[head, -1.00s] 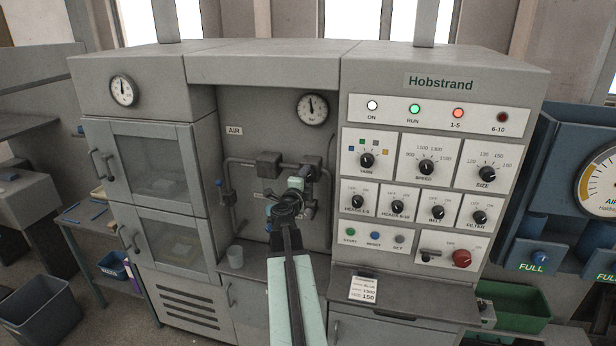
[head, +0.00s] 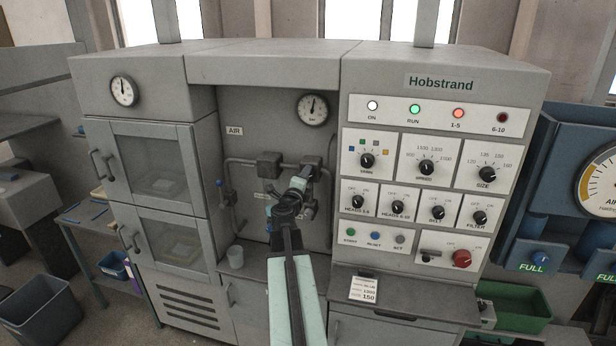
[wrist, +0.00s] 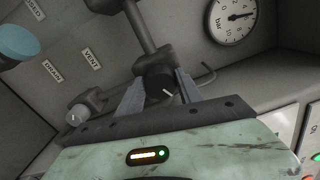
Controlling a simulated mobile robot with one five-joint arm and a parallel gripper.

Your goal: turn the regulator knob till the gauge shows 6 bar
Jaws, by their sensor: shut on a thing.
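The round white gauge (head: 313,109) on the back panel has its dark needle pointing nearly straight up, tipped slightly right. In the wrist view the gauge (wrist: 232,18) shows tilted, marked in bar, with part of its top cut off; I cannot read the exact value. My gripper (wrist: 160,88) is shut on the dark regulator knob (wrist: 158,82), one finger on each side; a white mark shows on the knob. In the head view my gripper (head: 302,179) reaches to the pipework below the gauge and hides the knob.
Pipework (head: 240,162) runs along the recess. A second, grey knob (wrist: 76,116) sits left of my gripper in the wrist view, with a blue handle (wrist: 18,42) farther up. The control panel (head: 430,165) borders the recess on the right.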

